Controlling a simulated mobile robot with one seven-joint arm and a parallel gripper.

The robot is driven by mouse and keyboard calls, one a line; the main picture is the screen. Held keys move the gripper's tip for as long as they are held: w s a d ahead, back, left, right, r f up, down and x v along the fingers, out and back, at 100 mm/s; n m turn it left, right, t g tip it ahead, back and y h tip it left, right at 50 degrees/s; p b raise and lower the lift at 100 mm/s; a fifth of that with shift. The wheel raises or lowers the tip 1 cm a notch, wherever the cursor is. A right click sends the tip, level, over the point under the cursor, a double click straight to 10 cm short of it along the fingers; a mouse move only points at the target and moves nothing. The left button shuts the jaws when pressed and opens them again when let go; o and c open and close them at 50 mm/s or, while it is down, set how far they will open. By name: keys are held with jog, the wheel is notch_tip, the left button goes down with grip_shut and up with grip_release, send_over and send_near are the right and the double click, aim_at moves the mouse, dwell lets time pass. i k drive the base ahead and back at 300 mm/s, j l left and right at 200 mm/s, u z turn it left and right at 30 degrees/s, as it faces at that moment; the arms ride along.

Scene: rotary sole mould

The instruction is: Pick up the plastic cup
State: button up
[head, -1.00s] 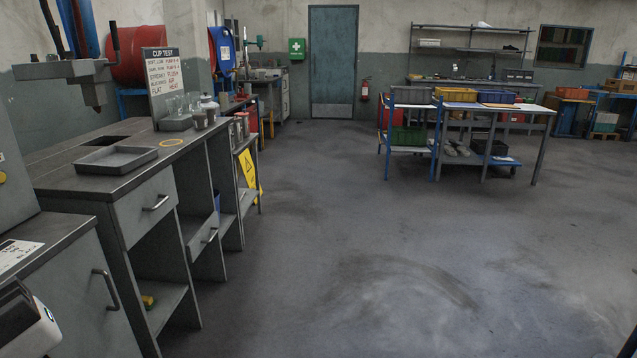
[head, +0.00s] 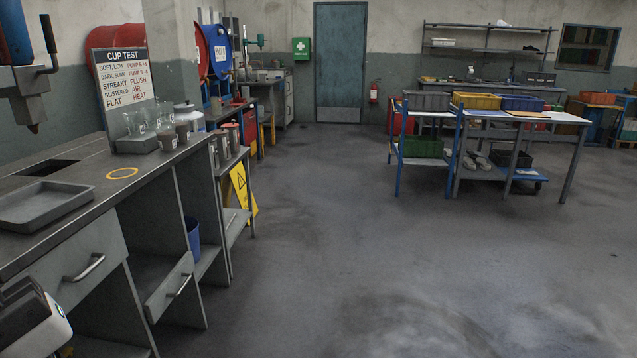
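Several small cups stand on the grey workbench (head: 75,160) at the left, in front of the cup test sign (head: 124,77). Clear cups (head: 137,122) stand on a small grey stand (head: 137,145). Two cups with darker contents stand just to its right, one at the front (head: 167,138) and one behind it (head: 182,132). At this distance I cannot tell which is plastic. A white and black part of my arm shows at the lower left corner. My gripper's fingers are not in view.
A grey tray (head: 42,205) and a yellow ring (head: 122,173) lie on the bench. A lidded white pot (head: 188,112) stands behind the cups. A yellow warning sign (head: 241,192) stands beyond.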

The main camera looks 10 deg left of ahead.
aim_at(182, 125)
jog(key=i+u, duration=0.1)
jog(key=i, duration=1.15)
jog(key=i+u, duration=0.25)
jog(key=i, duration=0.3)
jog(key=i+l+u, duration=0.2)
jog(key=i, duration=0.4)
jog(key=i+u, duration=0.35)
jog(key=i, duration=0.15)
jog(key=i+l+u, duration=0.15)
jog(key=i+u, duration=0.2)
jog(key=i, duration=0.6)
